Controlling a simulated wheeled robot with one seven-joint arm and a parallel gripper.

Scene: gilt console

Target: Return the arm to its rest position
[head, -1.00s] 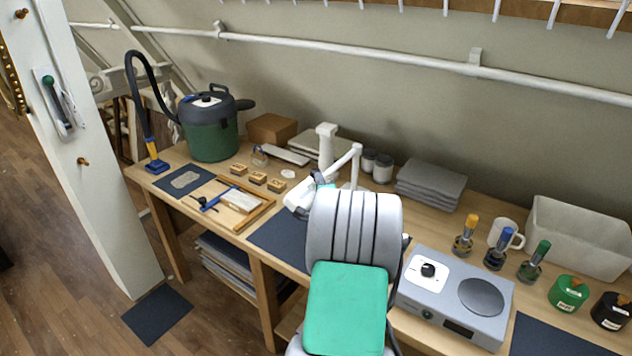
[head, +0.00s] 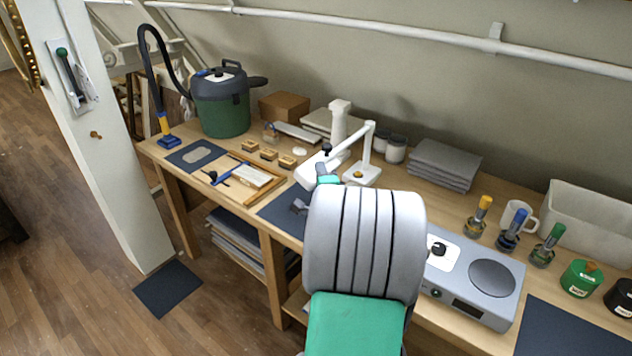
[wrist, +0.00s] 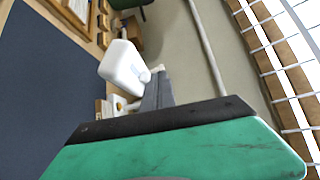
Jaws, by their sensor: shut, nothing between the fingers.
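My arm, with grey ribbed and green links, rises from the bottom of the head view and partly covers the bench. In the wrist view the gripper's grey fingers (wrist: 157,92) stand together beyond the green housing, with nothing held. The white jointed stand (head: 341,130) is close behind the arm. In the wrist view its white head (wrist: 122,68) appears just left of the fingers.
A grey hotplate unit (head: 470,285) sits right of the arm. A wooden tray (head: 262,191) with a blue-handled tool lies left. A green canister vacuum (head: 222,105) stands at the back left. Brushes in jars and a plastic bin (head: 590,222) are at the right.

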